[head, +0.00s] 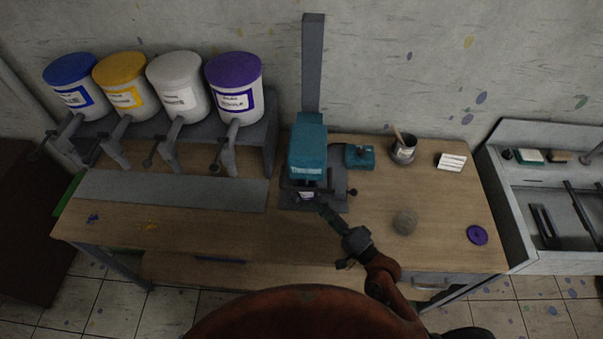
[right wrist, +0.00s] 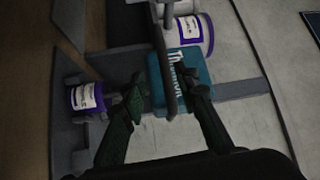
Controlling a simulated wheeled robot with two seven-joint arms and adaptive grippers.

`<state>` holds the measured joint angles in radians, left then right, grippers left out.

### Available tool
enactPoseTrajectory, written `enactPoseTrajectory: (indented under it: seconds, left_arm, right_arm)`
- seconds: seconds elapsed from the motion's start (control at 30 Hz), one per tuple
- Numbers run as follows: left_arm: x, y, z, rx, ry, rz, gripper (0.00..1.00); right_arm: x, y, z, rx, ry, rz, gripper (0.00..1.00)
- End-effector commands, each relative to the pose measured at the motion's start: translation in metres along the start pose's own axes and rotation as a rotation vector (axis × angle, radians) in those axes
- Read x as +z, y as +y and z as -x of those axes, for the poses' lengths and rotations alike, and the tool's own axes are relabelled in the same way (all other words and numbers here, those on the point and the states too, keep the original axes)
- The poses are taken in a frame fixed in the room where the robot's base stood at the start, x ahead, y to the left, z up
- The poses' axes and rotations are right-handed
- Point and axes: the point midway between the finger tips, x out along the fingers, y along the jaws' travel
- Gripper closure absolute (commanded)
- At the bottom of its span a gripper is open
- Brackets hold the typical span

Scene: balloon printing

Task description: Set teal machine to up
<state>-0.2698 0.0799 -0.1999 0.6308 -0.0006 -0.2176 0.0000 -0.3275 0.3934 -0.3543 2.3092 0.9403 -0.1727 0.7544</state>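The teal machine (head: 307,147) stands on the wooden table in front of a grey upright post. Its teal head with white lettering also shows in the right wrist view (right wrist: 190,88). A small purple-and-white can (right wrist: 87,97) sits below the machine's head; in the head view it is partly hidden. A dark curved bar (right wrist: 163,60) crosses in front of the teal head. My right gripper (head: 322,208) is at the machine's front, low by its base. In the right wrist view its fingers (right wrist: 166,98) are apart, with the bar between them; contact is unclear. My left gripper is out of view.
Several large paint tubs, such as the purple-lidded one (head: 235,85), stand on a grey rack at the left. A teal box (head: 359,156), a can with a brush (head: 403,149), a round grey piece (head: 405,222) and a purple disc (head: 477,235) lie right. A sink (head: 523,225) adjoins.

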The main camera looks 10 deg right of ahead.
Motion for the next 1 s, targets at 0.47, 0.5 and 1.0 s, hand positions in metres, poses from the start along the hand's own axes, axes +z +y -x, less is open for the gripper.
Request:
enactPoseTrajectory:
  seconds: [0.47,0.5,1.0]
  left_arm:
    - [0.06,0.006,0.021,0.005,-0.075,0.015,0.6]
    - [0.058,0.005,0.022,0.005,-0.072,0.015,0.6]
    - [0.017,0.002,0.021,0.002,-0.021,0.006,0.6]
  right_arm:
    - [0.001,-0.004,-0.063,-0.011,0.0,-0.014,0.72]
    - [0.0,-0.003,-0.068,-0.01,0.0,-0.014,0.72]
    - [0.0,-0.001,-0.08,-0.006,0.001,-0.012,0.74]
